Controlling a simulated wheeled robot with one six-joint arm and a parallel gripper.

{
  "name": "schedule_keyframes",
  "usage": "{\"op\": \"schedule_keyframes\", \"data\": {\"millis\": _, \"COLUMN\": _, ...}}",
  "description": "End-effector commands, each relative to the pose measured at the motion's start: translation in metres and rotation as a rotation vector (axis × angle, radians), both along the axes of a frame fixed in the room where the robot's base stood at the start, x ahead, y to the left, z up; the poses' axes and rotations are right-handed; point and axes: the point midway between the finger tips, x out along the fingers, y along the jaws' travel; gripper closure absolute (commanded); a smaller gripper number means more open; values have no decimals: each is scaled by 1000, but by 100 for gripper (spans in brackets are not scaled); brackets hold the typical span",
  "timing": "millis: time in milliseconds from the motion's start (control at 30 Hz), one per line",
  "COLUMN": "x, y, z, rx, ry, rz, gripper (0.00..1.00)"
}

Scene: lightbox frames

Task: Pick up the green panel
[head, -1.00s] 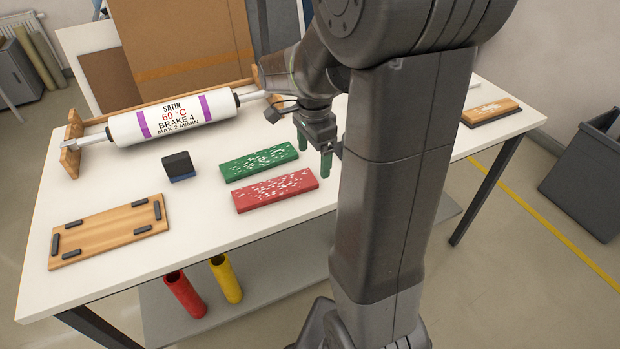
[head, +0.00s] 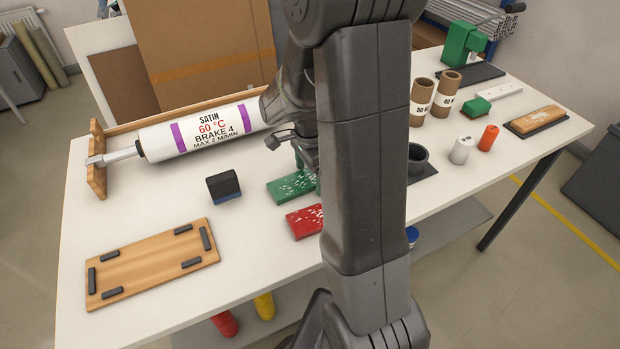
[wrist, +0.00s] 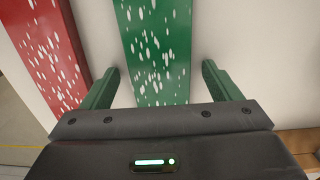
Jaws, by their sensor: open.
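The green panel (head: 291,187) is a flat bar with white flecks, lying on the white table; its right part is hidden behind my arm in the head view. In the wrist view the green panel (wrist: 158,50) runs up the middle of the picture. In the head view the gripper (head: 305,165) is mostly hidden by my arm.
A red flecked panel (head: 304,222) lies close beside the green one, near the left finger in the wrist view (wrist: 45,45). A dark block (head: 223,186), a wooden plate (head: 152,262) and a large white roller (head: 200,128) are on the left. Cardboard tubes (head: 422,97) stand on the right.

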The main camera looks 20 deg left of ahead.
Motion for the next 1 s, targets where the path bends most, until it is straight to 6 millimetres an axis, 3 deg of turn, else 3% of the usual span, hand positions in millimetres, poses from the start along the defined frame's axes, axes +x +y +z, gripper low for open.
{"op": "schedule_keyframes", "data": {"millis": 33, "x": 0, "y": 0, "z": 0, "rx": 0, "ry": 0, "rz": 0, "gripper": 20}}
{"op": "schedule_keyframes", "data": {"millis": 300, "x": 0, "y": 0, "z": 1, "rx": 0, "ry": 0, "rz": 0, "gripper": 70}}
{"op": "schedule_keyframes", "data": {"millis": 633, "x": 1, "y": 1, "z": 12, "rx": 3, "ry": -3, "rz": 0, "gripper": 70}}
{"op": "schedule_keyframes", "data": {"millis": 1000, "x": 1, "y": 1, "z": 82, "rx": 3, "ry": -4, "rz": 0, "gripper": 70}}
